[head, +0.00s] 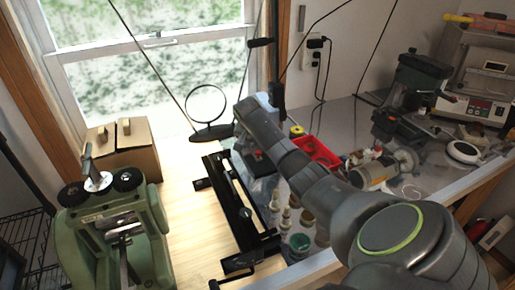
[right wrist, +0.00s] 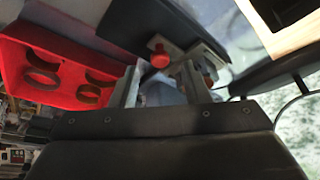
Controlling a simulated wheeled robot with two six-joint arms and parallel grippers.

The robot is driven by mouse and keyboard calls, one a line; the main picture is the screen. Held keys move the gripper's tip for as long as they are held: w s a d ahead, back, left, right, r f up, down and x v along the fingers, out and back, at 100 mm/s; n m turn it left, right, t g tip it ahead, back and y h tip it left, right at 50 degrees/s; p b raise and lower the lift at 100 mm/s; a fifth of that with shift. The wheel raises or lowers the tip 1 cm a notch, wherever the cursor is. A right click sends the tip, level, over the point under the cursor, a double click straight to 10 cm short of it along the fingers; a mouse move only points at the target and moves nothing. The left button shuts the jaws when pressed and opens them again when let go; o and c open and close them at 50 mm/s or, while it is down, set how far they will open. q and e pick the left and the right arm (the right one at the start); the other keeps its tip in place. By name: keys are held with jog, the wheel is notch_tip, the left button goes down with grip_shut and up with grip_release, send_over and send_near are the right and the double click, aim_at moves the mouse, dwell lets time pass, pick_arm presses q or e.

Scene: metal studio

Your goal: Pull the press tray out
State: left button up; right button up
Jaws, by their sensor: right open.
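My right arm reaches from the lower right to the bench by the window in the head view, and its forearm covers part of what lies there. In the right wrist view my right gripper (right wrist: 157,78) has its two fingers apart with nothing gripped. A red knob (right wrist: 160,57) on a grey block shows just beyond and between the fingertips. A red knob (head: 257,155) also shows in the head view, below my wrist. I cannot make out for certain which part is the press tray; the arm may hide it. My left gripper is not in view.
A red bin (right wrist: 50,68) is close beside the fingers; it also shows in the head view (head: 316,151). A black frame (head: 238,205) lies on the wooden top left of small bottles (head: 285,217). A green rolling mill (head: 112,235) and a cardboard box (head: 121,148) stand left.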

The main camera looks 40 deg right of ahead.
aim_at(253, 148)
jog(key=shift+x, duration=1.45)
jog(key=shift+c, duration=0.2)
grip_shut()
